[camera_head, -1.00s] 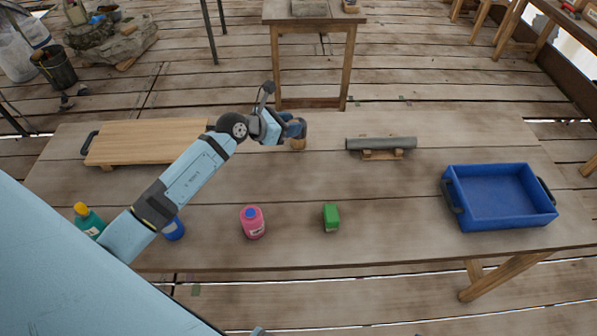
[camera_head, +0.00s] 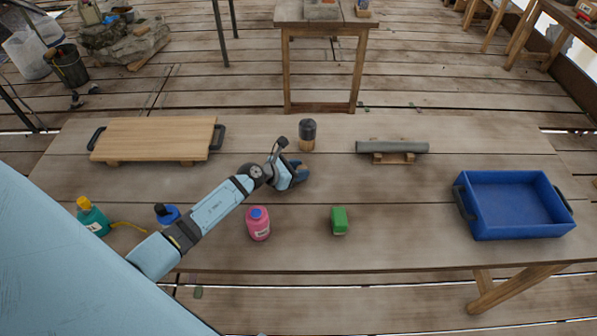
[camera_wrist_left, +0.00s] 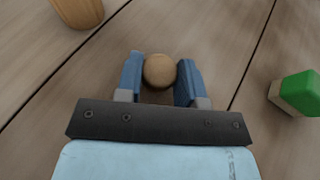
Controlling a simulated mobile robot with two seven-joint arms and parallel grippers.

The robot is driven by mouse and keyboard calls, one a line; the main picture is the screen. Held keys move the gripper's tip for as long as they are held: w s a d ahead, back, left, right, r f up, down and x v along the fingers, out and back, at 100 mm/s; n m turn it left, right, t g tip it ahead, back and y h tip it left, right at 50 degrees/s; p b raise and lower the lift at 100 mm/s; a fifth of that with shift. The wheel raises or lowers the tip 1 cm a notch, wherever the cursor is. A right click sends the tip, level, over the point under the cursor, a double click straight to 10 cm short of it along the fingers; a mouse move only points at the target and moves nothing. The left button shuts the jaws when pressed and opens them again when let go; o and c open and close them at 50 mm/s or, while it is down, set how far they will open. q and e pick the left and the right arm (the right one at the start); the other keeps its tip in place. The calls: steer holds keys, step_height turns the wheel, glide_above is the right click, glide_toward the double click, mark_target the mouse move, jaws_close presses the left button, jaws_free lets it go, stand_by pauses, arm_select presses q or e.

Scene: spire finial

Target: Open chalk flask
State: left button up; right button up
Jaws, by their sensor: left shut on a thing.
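The flask (camera_head: 307,135) stands upright near the back middle of the table, with a dark upper part and a tan lower part. Its tan lower part also shows at the top left of the left wrist view (camera_wrist_left: 78,10). My left gripper (camera_head: 299,173) is in front of the flask and apart from it. In the left wrist view its blue fingers are shut on a round tan stopper (camera_wrist_left: 159,71). The stopper is hidden in the head view. My right gripper is not in view.
A pink bottle (camera_head: 258,224) and a green-topped box (camera_head: 339,221) stand in front. A grey cylinder (camera_head: 392,147) lies on a wooden rest to the right. A blue tray (camera_head: 513,226) is far right, a wooden board (camera_head: 153,139) back left. Blue (camera_head: 167,213) and teal (camera_head: 94,217) bottles stand left.

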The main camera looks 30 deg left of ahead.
arm_select(q)
steer(key=shift+f, duration=0.2)
steer(key=shift+f, duration=0.15)
steer(key=o, duration=1)
steer(key=shift+r, duration=0.2)
